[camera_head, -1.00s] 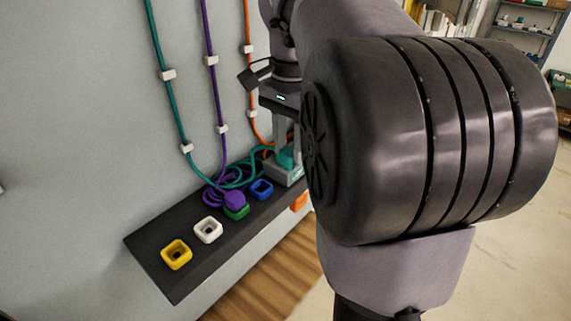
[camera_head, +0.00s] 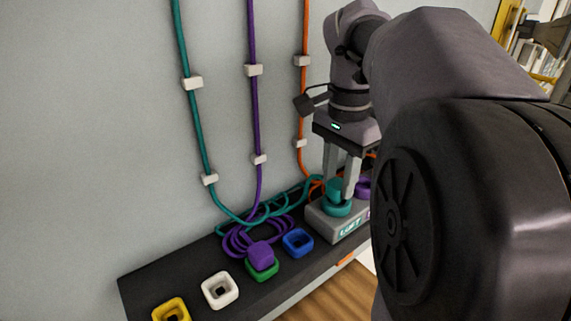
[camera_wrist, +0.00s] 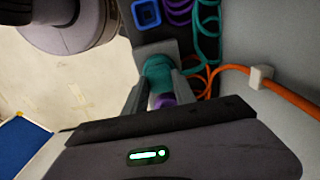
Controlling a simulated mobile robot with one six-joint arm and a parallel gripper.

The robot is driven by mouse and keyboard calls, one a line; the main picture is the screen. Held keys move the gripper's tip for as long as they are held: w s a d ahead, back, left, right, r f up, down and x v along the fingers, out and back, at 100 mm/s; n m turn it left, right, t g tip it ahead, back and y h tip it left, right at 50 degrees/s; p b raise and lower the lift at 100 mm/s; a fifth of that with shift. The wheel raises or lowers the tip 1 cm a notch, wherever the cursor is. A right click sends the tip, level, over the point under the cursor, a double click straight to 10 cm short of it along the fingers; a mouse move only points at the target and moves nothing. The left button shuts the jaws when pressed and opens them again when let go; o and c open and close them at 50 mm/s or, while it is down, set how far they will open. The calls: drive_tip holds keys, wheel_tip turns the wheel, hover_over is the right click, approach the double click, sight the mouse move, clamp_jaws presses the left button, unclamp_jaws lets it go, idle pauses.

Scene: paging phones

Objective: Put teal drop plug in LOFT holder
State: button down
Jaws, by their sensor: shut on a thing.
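The teal plug (camera_head: 333,187) is between the two fingers of my gripper (camera_head: 341,188), which is shut on it. It is directly over a teal ring-shaped holder (camera_head: 338,208) on a grey block with a teal label reading LOFT (camera_head: 350,228). I cannot tell whether the plug is seated in the ring or just above it. In the wrist view, teal (camera_wrist: 158,72) shows between the fingers (camera_wrist: 160,88), but plug and holder cannot be told apart. A teal cable (camera_head: 285,203) runs from the wall to this spot.
A purple holder (camera_head: 363,187) is beside the LOFT one. On the dark shelf (camera_head: 185,267) are blue (camera_head: 298,242), white (camera_head: 220,290) and yellow (camera_head: 171,310) square sockets. A purple plug (camera_head: 261,254) sits on a green socket (camera_head: 262,270). Purple cable coils (camera_head: 236,241) lie behind them.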

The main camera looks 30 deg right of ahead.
sight(339, 183)
drive_tip(key=shift+s+a+f, duration=0.1)
drive_tip(key=shift+s+f, duration=0.05)
drive_tip(key=shift+s, duration=0.05)
drive_tip(key=shift+p, duration=0.35)
drive_tip(key=shift+w+d, duration=0.1)
drive_tip(key=shift+d, duration=0.1)
drive_tip(key=shift+f, duration=0.25)
drive_tip(key=c, duration=1)
unclamp_jaws()
drive_tip(key=shift+a, duration=0.1)
wheel_tip(339, 183, up, 13)
drive_tip(key=p, duration=0.4)
drive_tip(key=shift+f, duration=0.2)
